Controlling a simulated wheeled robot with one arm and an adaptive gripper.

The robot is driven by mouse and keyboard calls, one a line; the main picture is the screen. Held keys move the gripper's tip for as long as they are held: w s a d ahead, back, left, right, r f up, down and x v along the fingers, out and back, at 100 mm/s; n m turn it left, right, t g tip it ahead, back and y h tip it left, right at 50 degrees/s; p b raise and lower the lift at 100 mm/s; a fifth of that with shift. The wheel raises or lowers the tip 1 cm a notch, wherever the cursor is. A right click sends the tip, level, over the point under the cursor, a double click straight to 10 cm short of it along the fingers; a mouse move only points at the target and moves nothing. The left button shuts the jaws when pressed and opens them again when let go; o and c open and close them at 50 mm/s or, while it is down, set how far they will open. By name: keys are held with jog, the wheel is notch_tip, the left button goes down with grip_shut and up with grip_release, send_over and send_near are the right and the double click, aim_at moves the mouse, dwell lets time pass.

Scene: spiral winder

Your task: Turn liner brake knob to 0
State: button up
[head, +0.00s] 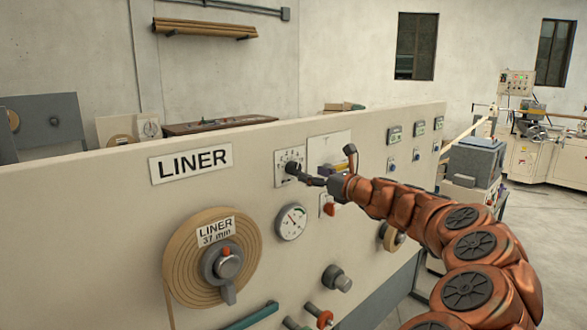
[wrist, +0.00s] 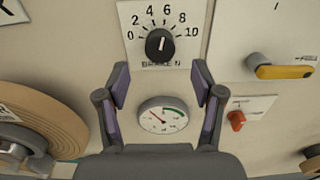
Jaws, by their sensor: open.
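The liner brake knob (wrist: 160,44) is a round black knob on a white scale plate (wrist: 188,53) marked 0 to 10, labelled "BRAKE N". Its white pointer mark points nearly straight up, around 5 to 6. In the head view the knob (head: 291,168) shows at the tip of my gripper (head: 311,181). In the wrist view my gripper (wrist: 160,76) is open, its two fingers spread left and right just below the knob. Nothing is between the fingers. I cannot tell whether a finger touches the knob.
A round gauge (wrist: 163,117) sits below the knob. A yellow-handled lever (wrist: 285,72) and a red switch (wrist: 237,120) are to the right. The liner roll (head: 192,280) stands out from the panel (head: 120,235) at lower left.

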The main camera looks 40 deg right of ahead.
aim_at(297, 169)
jog(key=shift+w+p, duration=0.8)
jog(key=shift+w, duration=2.7)
jog(key=shift+c, duration=0.4)
jog(key=c, duration=1)
jog(key=shift+c, duration=0.3)
